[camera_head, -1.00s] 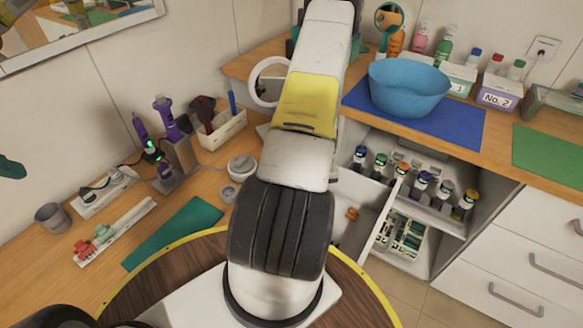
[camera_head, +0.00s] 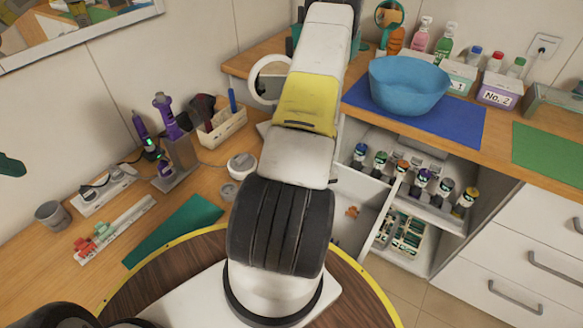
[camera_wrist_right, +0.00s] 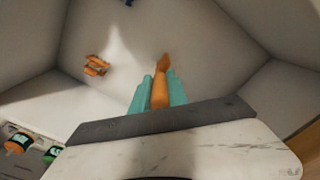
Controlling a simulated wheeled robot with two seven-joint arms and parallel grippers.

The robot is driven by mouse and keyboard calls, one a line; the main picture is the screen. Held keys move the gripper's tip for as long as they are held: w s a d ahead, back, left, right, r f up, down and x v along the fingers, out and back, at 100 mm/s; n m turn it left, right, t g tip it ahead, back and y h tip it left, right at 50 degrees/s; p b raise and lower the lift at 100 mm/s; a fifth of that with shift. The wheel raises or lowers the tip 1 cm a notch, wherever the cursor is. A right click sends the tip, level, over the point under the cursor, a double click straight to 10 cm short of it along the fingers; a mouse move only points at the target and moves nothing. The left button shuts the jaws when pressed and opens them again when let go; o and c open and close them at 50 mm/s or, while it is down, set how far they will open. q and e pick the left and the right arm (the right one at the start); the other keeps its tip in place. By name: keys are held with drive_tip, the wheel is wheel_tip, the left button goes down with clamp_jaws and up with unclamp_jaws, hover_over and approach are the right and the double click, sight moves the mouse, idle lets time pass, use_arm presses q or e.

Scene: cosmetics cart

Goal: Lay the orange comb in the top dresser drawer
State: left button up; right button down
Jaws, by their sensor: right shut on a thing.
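The orange comb (camera_wrist_right: 161,88) is between the teal fingers of my right gripper (camera_wrist_right: 158,92) in the right wrist view. The gripper is shut on it, and its far end points into the open drawer. The pale drawer (camera_wrist_right: 205,55) surrounds the comb; I cannot tell whether the comb touches its floor. In the head view the open drawer (camera_head: 345,232) is partly hidden behind my right arm, which also hides the comb and right gripper. A dark teal tip of what looks like my left gripper (camera_head: 11,166) shows at the left edge; its opening cannot be judged.
An orange claw clip (camera_wrist_right: 97,66) lies in the drawer, left of the comb. Several capped bottles (camera_head: 424,180) stand on a shelf beside the drawer. A blue bowl (camera_head: 408,88) stands on the counter above. A wooden counter with tools (camera_head: 175,150) is at left.

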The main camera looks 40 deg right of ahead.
drive_tip(key=c, duration=1.2)
unclamp_jaws()
drive_tip(key=shift+r, duration=3.95)
